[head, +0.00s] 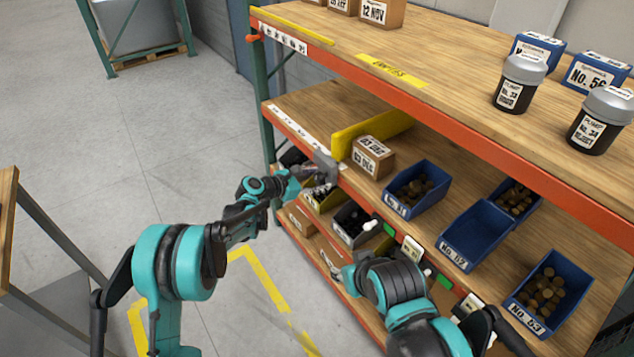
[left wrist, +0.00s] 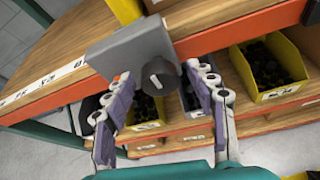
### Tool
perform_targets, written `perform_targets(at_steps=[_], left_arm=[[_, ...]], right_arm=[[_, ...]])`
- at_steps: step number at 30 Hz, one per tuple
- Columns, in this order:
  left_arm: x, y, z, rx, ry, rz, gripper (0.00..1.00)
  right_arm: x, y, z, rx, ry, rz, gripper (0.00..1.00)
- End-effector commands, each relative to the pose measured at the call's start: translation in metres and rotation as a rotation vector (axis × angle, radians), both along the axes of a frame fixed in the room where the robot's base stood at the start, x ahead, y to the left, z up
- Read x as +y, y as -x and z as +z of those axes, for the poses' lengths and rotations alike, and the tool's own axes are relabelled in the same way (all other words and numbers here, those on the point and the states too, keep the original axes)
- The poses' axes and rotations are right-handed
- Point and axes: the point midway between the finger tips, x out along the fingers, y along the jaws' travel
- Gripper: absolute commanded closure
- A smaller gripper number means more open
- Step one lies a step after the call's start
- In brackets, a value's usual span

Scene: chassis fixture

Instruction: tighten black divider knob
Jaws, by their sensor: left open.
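The black divider knob (left wrist: 158,78) shows in the left wrist view, a round dark knob with a pale mark, on the face of a grey clamp block (left wrist: 125,53). The clamp sits on the orange shelf edge, at the near end of the yellow divider (head: 370,133); it also shows in the head view (head: 326,165). My left gripper (head: 311,174) is open, its fingers on either side of the knob; whether they touch it I cannot tell. In the head view the knob cannot be made out. My right gripper (head: 337,264) is low before the lower shelf, its jaws unclear.
A cardboard box (head: 370,157) stands right beside the divider. Blue bins (head: 417,190) stand further right on that shelf. Below are bins of dark parts, one of them yellow (left wrist: 268,70). The upper shelf (head: 450,85) overhangs the back.

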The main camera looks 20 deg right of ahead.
Motion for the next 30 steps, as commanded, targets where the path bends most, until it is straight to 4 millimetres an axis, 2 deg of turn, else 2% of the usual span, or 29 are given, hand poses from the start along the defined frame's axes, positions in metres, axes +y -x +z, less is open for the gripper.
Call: perform_targets(at_steps=[7,8,13,23,30], left_arm=[[-0.0023,-0.0012,-0.0002,-0.001,0.0,0.001,0.44],[-0.0023,-0.0012,-0.0002,-0.001,0.0,0.001,0.49],[-0.0021,-0.0011,-0.0002,-0.001,0.0,0.001,0.94],[-0.0023,-0.0007,-0.0005,-0.024,-0.009,0.0,0.94],[-0.0025,0.0001,-0.0011,-0.132,-0.049,-0.001,0.94]], right_arm=[[0.0,-0.0001,-0.0002,0.0,0.0,0.0,0.6],[0.0,-0.0001,-0.0002,0.0,0.0,0.0,0.6],[0.0,-0.0001,-0.0002,0.0,0.0,0.0,0.6],[0.0,-0.0001,-0.0008,0.0,0.0,0.0,0.6],[0.0,-0.0001,-0.0029,0.0,0.0,0.0,0.6]])
